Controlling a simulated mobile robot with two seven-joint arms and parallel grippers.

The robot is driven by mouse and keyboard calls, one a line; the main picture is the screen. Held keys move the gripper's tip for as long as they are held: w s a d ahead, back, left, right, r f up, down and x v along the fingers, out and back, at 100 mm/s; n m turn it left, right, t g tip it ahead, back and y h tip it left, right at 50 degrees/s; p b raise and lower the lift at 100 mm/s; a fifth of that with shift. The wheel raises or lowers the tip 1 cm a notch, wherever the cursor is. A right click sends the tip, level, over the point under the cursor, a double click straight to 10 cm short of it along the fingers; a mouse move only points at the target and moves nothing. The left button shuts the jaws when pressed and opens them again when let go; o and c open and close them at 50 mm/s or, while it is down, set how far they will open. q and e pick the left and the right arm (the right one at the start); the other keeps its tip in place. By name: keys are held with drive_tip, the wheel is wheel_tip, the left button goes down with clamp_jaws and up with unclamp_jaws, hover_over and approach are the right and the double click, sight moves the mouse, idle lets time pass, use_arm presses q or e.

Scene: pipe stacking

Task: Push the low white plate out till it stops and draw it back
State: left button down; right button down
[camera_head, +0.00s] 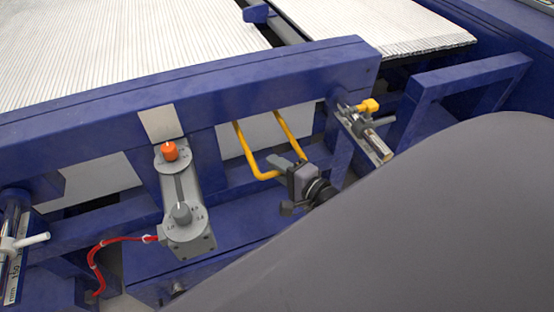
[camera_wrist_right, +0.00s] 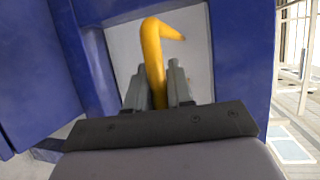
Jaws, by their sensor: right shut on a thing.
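The low white plate (camera_head: 262,137) sits in an opening under the blue crossbeam, and the beam hides its upper part. A yellow U-shaped handle (camera_head: 243,148) comes out from it. My right gripper (camera_head: 281,166) is shut on the handle's near bar. In the right wrist view, the two grey fingers (camera_wrist_right: 159,82) stand on either side of the yellow bar (camera_wrist_right: 152,45), with the white plate (camera_wrist_right: 191,62) behind. My left gripper is not in view.
A grey control box with an orange knob (camera_head: 169,151) and a red cable (camera_head: 93,255) stands left of the handle. A metal cylinder with a yellow fitting (camera_head: 368,105) is to the right. Blue frame bars (camera_head: 200,85) surround the opening. My own grey arm covers the lower right.

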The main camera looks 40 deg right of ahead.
drive_tip(key=c, duration=1.1)
unclamp_jaws()
drive_tip(key=shift+s+a+f, duration=0.15)
drive_tip(key=shift+s, duration=0.15)
drive_tip(key=v, duration=0.7)
drive_tip(key=s+a+f+n+g+p, duration=0.3)
drive_tip(key=s+a+n+g+p, duration=0.2)
drive_tip(key=n, duration=1.4)
drive_tip(key=s+a+p, duration=0.1)
drive_tip(key=s+a, duration=0.1)
drive_tip(key=a, duration=0.1)
drive_tip(key=shift+s+a+f+p, duration=0.15)
drive_tip(key=shift+s+a+p, duration=0.15)
drive_tip(key=shift+s, duration=0.1)
